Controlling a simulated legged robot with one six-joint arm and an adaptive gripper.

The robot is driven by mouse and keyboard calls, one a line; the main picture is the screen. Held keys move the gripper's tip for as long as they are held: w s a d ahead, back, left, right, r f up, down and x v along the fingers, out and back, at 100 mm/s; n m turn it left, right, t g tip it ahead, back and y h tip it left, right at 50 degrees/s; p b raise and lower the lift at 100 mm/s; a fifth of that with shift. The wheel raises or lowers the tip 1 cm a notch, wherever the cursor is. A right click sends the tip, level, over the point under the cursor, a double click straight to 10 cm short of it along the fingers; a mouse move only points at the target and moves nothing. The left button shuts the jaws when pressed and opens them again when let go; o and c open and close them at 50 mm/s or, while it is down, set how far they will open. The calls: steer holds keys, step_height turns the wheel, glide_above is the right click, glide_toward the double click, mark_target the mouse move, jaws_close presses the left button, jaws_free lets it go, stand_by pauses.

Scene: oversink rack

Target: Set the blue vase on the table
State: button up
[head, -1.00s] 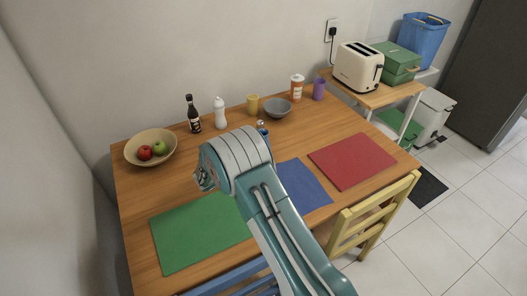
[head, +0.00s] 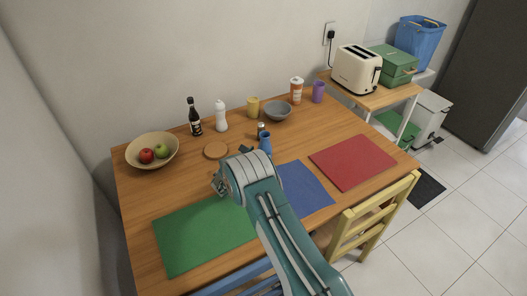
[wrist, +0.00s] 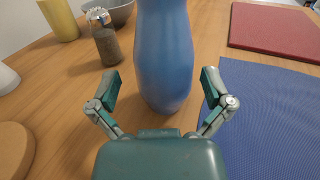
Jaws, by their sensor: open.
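The blue vase (wrist: 163,60) stands upright on the wooden table (wrist: 75,120), beside the blue placemat (wrist: 270,110). In the head view the vase (head: 265,143) shows just past my arm, its lower part partly hidden. My gripper (wrist: 160,84) is open, with one finger on each side of the vase's lower part. Visible gaps lie between the fingers and the vase in the wrist view. The vase's top is cut off there.
A pepper shaker (wrist: 104,38) stands close to the vase on the left. A round cork trivet (head: 215,150), a grey bowl (head: 278,109), a yellow cup (head: 253,106), bottles and a fruit bowl (head: 168,139) are farther off. A red placemat (head: 352,162) lies right.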

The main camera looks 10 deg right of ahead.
mark_target(261, 145)
steer(key=shift+x, duration=1.35)
steer(key=shift+s, duration=0.2)
steer(key=c, duration=1.2)
steer(key=shift+o, duration=0.2)
steer(key=shift+r, duration=0.45)
step_height(261, 145, up, 3)
steer(key=shift+f, duration=0.15)
steer(key=s+d+r, duration=0.4)
steer(key=s+r, duration=0.5)
steer(key=s, duration=0.4)
steer(key=shift+r, duration=0.25)
